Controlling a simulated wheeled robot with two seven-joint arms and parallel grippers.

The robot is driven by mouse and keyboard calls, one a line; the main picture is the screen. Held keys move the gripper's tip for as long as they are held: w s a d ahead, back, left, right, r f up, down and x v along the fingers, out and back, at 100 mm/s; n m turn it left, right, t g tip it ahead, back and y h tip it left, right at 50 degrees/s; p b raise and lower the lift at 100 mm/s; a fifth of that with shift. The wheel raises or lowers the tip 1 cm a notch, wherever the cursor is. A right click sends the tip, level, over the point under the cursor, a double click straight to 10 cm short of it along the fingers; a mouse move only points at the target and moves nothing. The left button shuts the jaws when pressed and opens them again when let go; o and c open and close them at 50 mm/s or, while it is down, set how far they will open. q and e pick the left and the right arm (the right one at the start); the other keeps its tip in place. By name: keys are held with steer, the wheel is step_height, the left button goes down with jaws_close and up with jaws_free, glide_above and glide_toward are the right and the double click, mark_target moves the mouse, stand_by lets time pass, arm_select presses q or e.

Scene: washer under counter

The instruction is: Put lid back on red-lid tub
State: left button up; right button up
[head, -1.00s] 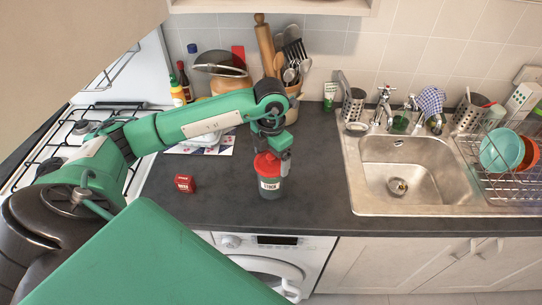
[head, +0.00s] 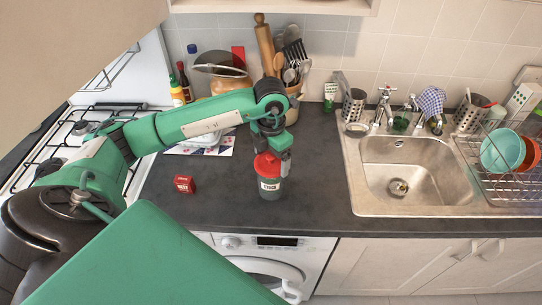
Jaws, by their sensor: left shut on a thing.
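The tub (head: 270,187) is a dark grey pot with a white label. My left gripper (head: 272,153) points down from above and is shut on the red lid. The gripper hides part of the lid's top. My right gripper is not in view.
A small red box (head: 184,185) lies on the counter left of the tub. The sink (head: 398,180) is to the right. A utensil pot (head: 293,105) and bottles stand at the back. The counter between tub and sink is clear.

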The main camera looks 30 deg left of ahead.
arm_select(q)
steer(key=shift+f+b, duration=0.2)
steer(key=shift+b, duration=0.2)
steer(key=shift+b, duration=0.3)
stand_by(0.8)
stand_by(0.3)
steer(key=o, duration=0.7)
